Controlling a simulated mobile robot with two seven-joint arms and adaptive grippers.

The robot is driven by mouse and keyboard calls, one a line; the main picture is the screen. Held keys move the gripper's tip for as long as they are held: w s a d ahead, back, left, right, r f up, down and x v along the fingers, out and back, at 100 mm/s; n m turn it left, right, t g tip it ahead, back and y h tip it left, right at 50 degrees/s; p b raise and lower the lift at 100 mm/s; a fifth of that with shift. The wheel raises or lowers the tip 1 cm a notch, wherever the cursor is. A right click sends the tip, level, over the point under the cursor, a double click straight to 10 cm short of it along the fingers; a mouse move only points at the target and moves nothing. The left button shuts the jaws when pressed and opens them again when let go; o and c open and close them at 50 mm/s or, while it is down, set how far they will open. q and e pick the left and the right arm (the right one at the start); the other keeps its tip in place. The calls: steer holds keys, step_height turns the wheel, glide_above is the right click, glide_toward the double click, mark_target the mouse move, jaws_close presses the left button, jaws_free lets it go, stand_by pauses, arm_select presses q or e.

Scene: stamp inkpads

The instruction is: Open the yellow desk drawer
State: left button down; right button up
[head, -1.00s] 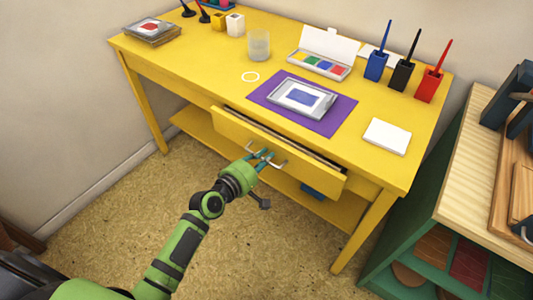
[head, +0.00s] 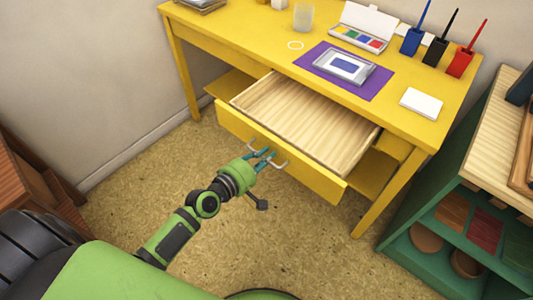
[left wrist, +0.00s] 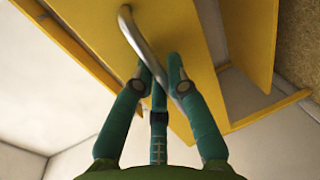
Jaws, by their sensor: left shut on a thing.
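The yellow desk (head: 240,45) stands against the wall in the head view. Its yellow drawer (head: 235,125) is pulled well out, and the bare light-wood inside (head: 310,120) shows empty. A grey metal bar handle (head: 275,163) is on the drawer front; it also shows in the left wrist view (left wrist: 133,32). My left gripper (head: 266,157) is at the drawer front, its teal fingers (left wrist: 162,80) shut on the handle. My right gripper is not in view.
A green shelf (head: 405,245) stands at the right. The floor before the drawer is clear.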

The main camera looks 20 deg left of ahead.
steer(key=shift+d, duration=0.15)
arm_select(q)
steer(key=c, duration=1.5)
jaws_free()
steer(key=v, duration=1.2)
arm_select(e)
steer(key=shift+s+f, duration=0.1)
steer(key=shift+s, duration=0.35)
